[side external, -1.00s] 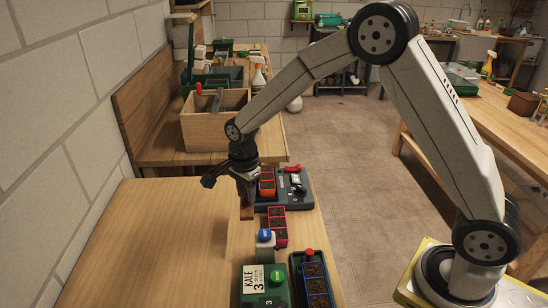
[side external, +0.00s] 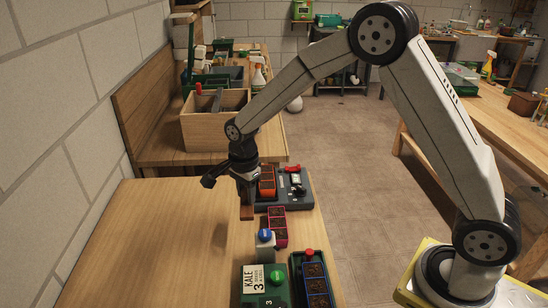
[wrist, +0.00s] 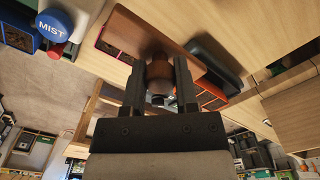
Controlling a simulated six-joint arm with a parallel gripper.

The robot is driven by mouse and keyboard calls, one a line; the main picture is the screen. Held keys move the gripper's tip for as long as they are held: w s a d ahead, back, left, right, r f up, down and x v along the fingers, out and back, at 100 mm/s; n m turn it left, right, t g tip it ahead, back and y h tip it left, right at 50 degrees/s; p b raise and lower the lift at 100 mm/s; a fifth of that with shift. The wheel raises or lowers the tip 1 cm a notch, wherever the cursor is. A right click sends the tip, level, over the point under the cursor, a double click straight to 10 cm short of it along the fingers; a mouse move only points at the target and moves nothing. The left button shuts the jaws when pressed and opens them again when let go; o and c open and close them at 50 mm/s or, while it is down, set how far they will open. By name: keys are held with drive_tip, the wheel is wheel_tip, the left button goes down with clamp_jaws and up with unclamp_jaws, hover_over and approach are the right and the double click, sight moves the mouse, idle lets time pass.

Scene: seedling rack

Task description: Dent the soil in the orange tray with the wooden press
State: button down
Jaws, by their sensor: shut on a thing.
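My gripper (side external: 244,184) is shut on the wooden press, with the fingers on either side of its knob in the wrist view (wrist: 159,78). The press (side external: 247,211) is a reddish-brown block, held upright just left of the orange tray. Its broad wooden plate also shows in the wrist view (wrist: 146,36).
A pink tray (side external: 278,229) of soil lies nearer the camera, beside a blue-capped mist bottle (side external: 266,238). A green kale box (side external: 264,287) and a blue tray (side external: 317,285) stand in front. A wooden crate (side external: 213,130) is behind. The bench at left is clear.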

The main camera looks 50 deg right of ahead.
drive_tip(key=w+d+r, duration=0.2)
drive_tip(key=w+d, duration=0.1)
drive_tip(key=d, duration=0.4)
drive_tip(key=w+d+r, duration=0.2)
drive_tip(key=w+d, duration=0.2)
drive_tip(key=d, duration=0.3)
drive_tip(key=shift+d+r, duration=0.4)
drive_tip(key=shift+f, duration=0.15)
hover_over(266, 177)
drive_tip(key=shift+w+d+f, duration=0.1)
drive_tip(key=shift+d+f, duration=0.05)
drive_tip(key=shift+f, duration=2.7)
drive_tip(key=shift+f, duration=0.6)
drive_tip(key=shift+r, duration=0.1)
wheel_tip(266, 177, up, 8)
idle(1.1)
